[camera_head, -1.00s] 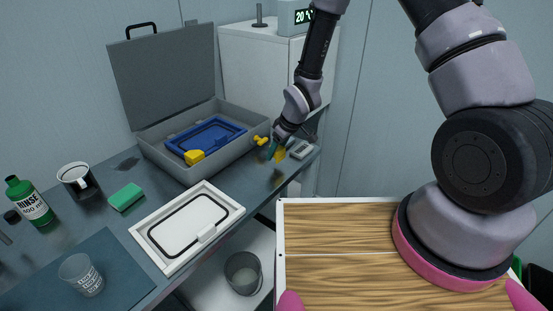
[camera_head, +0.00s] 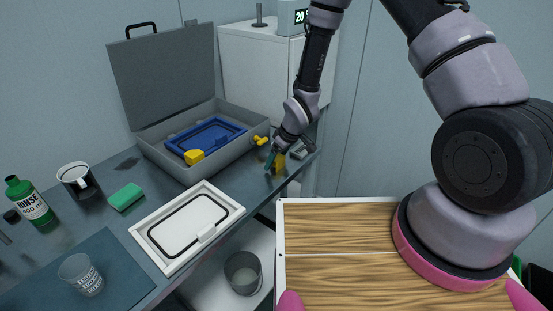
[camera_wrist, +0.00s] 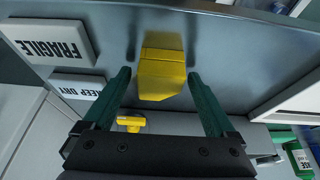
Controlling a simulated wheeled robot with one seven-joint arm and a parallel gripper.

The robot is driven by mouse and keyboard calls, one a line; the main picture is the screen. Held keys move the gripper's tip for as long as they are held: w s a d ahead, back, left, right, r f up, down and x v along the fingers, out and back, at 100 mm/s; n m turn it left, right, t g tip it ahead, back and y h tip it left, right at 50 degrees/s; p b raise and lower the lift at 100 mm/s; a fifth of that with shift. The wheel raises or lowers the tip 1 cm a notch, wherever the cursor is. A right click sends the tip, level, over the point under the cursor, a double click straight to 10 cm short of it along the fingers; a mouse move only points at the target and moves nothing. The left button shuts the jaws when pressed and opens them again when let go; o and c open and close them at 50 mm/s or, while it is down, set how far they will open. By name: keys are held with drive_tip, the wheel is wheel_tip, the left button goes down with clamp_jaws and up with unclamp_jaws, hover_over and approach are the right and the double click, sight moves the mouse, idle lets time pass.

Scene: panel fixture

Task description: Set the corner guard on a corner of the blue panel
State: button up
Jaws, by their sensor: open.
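The blue panel (camera_head: 222,129) lies inside the open grey case, and a yellow piece (camera_head: 194,157) sits at its near corner. A separate yellow block, the corner guard (camera_head: 280,164), is on the bench at the right of the case, partly hidden by my gripper (camera_head: 272,160) in the head view. In the wrist view the corner guard (camera_wrist: 162,70) shows between the two green fingers of my gripper (camera_wrist: 158,75). The fingers are apart, with a gap on each side of the guard. I cannot tell how deep they reach around it.
The grey case (camera_head: 215,163) has a yellow knob (camera_head: 261,140) on its right side. Boxes marked FRAGILE (camera_wrist: 57,40) and KEEP DRY (camera_wrist: 78,85) lie close to the guard. A white framed panel (camera_head: 225,205), a green sponge (camera_head: 126,197), a mug and a bottle are on the bench.

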drive_tip(key=s+d+r+m+t+h, duration=0.15)
drive_tip(key=d+r, duration=0.45)
drive_tip(key=r, duration=0.6)
drive_tip(key=s+d+r+m, duration=0.1)
drive_tip(key=d+r+m, duration=0.2)
drive_tip(key=d+r, duration=0.55)
drive_tip(key=s+d+r+m+t+h, duration=0.1)
drive_tip(key=d+r+m, duration=0.2)
drive_tip(key=r, duration=1.2)
drive_tip(key=s+d+r+m+t, duration=0.1)
drive_tip(key=s+d+r+m, duration=0.2)
drive_tip(key=s+r, duration=0.3)
drive_tip(key=s+d+r+m+t, duration=0.1)
drive_tip(key=s+d+r+m, duration=0.3)
drive_tip(key=s+r, duration=0.3)
drive_tip(key=s+y, duration=0.1)
drive_tip(key=s, duration=0.2)
drive_tip(key=shift+r, duration=0.25)
drive_tip(key=shift+o, duration=0.5)
drive_tip(key=shift+w+g, duration=0.1)
drive_tip(key=shift+g, duration=0.15)
